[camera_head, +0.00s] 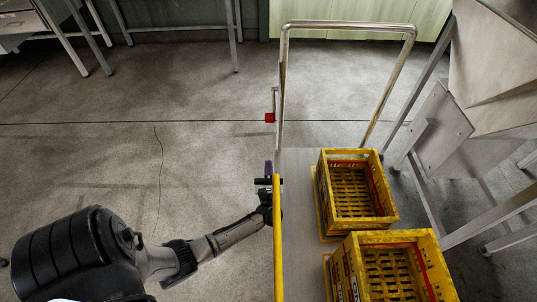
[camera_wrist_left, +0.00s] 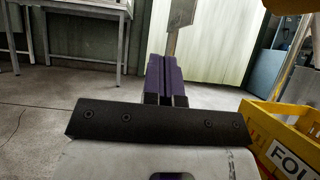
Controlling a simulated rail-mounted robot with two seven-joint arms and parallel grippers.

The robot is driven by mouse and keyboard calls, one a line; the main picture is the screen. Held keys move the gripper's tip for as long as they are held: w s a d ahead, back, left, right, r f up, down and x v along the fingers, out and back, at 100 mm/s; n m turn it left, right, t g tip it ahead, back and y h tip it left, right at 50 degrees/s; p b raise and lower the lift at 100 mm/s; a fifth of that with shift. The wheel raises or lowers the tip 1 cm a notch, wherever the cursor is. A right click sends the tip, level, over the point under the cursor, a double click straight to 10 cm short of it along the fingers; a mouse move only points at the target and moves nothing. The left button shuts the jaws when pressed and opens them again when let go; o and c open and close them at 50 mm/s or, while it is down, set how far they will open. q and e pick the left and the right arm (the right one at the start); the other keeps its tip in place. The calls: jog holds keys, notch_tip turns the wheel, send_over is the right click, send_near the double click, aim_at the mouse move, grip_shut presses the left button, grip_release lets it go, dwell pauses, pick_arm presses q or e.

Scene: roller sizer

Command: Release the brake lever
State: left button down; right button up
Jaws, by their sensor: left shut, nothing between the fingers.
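A small red-ended lever (camera_head: 270,117) hangs on the left side of the cart's metal handle frame (camera_head: 348,25); I take it to be the brake lever. My left gripper (camera_head: 268,167) is at the cart's left edge, below the red end in the head view and apart from it. Its purple fingers (camera_wrist_left: 165,80) are together, with nothing between them. In the left wrist view a grey metal piece (camera_wrist_left: 182,14) stands beyond the fingertips; I cannot tell whether it is part of the lever. My right gripper is in neither view.
The cart deck (camera_head: 297,185) carries two yellow crates (camera_head: 338,228) (camera_head: 356,239). A yellow bar (camera_head: 278,240) runs along the cart's left side, close to my left gripper. A metal machine (camera_head: 440,125) stands at right.

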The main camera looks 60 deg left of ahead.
pick_arm(q)
jog(key=shift+s+d+f, duration=0.2)
jog(key=shift+d+f, duration=0.05)
dwell(0.3)
jog(key=shift+s+a+f+y+p, duration=0.15)
jog(key=shift+a+f+y+p, duration=0.25)
jog(key=shift+p, duration=0.5)
jog(key=shift+a, duration=0.1)
